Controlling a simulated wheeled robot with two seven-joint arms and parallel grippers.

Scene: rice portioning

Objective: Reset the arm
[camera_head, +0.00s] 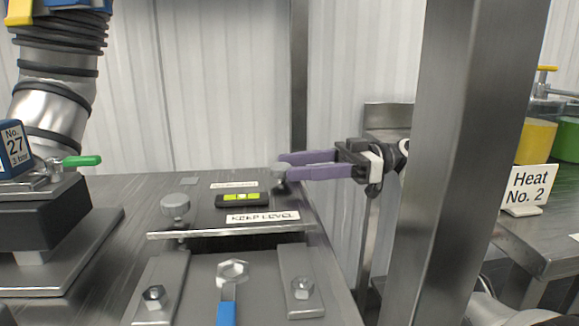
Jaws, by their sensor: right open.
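My right gripper (285,166) is in the middle of the head view and points left. Its two purple fingers are open with a narrow gap, and I see nothing held between them. The fingertips overlap a grey knob (279,178) at the back right of the metal machine top; I cannot tell whether they touch it. The arm behind the gripper is partly hidden by an upright metal post (447,160). My left gripper is not in view.
A spirit level (242,200) and a "KEEP LEVEL" label (262,217) lie on the machine top, with another knob (175,207) left of them. A ribbed hose (60,50) stands at the left. A "Heat No. 2" sign (527,188) stands on the right table.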

